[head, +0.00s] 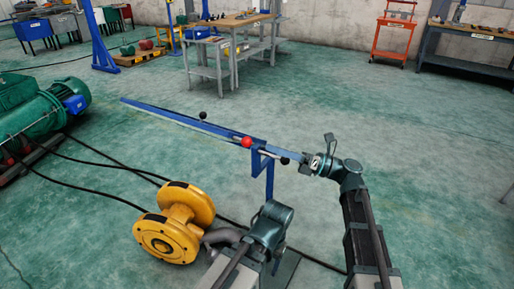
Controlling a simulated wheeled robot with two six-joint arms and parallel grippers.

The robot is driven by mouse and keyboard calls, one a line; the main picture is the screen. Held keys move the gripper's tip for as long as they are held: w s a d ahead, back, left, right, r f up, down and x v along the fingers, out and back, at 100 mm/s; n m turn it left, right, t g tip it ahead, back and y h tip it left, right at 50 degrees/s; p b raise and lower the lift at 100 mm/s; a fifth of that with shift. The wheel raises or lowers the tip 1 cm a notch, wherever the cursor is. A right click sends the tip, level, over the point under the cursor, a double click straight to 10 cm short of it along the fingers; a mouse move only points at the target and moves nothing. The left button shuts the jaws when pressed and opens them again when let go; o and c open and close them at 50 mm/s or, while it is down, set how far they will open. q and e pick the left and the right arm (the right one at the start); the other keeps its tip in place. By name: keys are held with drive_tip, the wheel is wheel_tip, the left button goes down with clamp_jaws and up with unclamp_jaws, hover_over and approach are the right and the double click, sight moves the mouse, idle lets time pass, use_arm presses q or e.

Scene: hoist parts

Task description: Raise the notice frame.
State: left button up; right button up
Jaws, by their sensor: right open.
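A long blue frame (180,117), seen nearly edge-on, runs from the left middle toward my right gripper on a blue upright (269,182). I take it for the notice frame; no notice face shows. It carries a red ball knob (247,142) and black knobs (203,115) along its length. My right gripper (308,166) is open at the frame's near right end; whether it touches the frame I cannot tell. My left arm's wrist (268,228) is below the upright; its fingers are not clear.
A yellow flanged wheel-like part (175,222) stands on the floor left of my left arm. A green motor (40,115) is at the left, with black cables (95,157) across the floor. Workbenches (225,50) and a red stand (393,38) are at the back. The right floor is clear.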

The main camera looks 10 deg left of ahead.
drive_tip(key=shift+b+v, duration=0.45)
drive_tip(key=shift+v, duration=2.25)
drive_tip(key=s+d+f+n+h, duration=0.1)
drive_tip(key=s+f+n+h, duration=0.4)
drive_tip(key=f, duration=0.4)
drive_tip(key=s+d+f+n+h, duration=0.1)
drive_tip(key=s+f+n+h, duration=0.1)
drive_tip(key=f+n+h, duration=0.45)
drive_tip(key=s+d+f+n+h, duration=0.3)
drive_tip(key=d+f+n+h, duration=0.1)
drive_tip(key=d+f+n, duration=0.3)
drive_tip(key=s+d+f+n+h, duration=0.45)
drive_tip(key=d+n, duration=0.25)
drive_tip(key=d, duration=0.2)
drive_tip(key=s+a+r+n+p, duration=0.1)
drive_tip(key=a+r+p, duration=0.2)
drive_tip(key=r+p, duration=0.3)
drive_tip(key=s+a+r+n+h+p, duration=0.1)
drive_tip(key=s+a+r+p, duration=0.1)
drive_tip(key=a+r+p, duration=0.2)
drive_tip(key=s+a+r+n+g+p, duration=0.1)
drive_tip(key=a+r+p, duration=0.3)
drive_tip(key=r+p, duration=0.5)
drive_tip(key=shift+s+r+h, duration=0.3)
drive_tip(key=shift+s+h, duration=0.1)
